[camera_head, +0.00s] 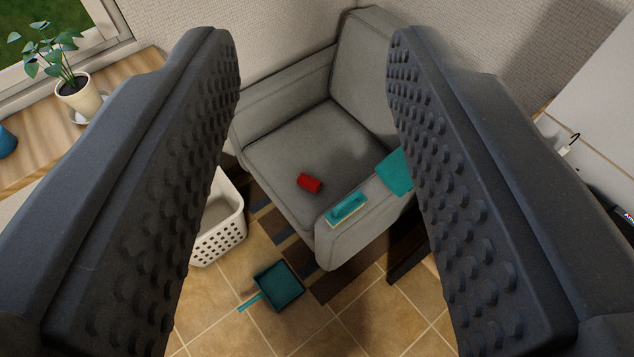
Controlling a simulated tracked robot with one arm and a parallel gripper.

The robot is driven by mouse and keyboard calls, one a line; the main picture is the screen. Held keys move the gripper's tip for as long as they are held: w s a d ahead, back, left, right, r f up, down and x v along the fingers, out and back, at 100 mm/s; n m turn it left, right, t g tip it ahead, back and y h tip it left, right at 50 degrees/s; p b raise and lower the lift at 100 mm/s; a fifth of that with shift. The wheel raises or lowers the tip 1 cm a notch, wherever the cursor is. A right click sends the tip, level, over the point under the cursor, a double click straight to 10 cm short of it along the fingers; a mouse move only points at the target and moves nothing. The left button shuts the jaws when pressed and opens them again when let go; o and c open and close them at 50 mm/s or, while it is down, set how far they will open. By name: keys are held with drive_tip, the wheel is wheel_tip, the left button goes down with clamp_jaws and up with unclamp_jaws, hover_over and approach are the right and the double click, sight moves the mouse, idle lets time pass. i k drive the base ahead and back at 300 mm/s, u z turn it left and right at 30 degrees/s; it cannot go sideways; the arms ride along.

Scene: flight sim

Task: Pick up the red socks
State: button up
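The red socks (309,183) show as a small red roll lying on the seat of the grey armchair (290,150), near its front edge. My gripper (315,50) is open, with its two dark studded fingers wide apart at the left and right of the picture. The space between the fingers is empty. The armchair and the red roll lie beyond the fingers, well apart from them. The right finger hides part of the chair's right side.
A teal brush (348,208) and a teal cloth (394,173) lie on the chair's near arm. A teal dustpan (279,285) and a white basket (222,232) are on the tiled floor. A potted plant (78,97) stands on a wooden surface at left.

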sight(312, 184)
drive_tip(key=i, duration=0.85)
drive_tip(key=u, duration=0.05)
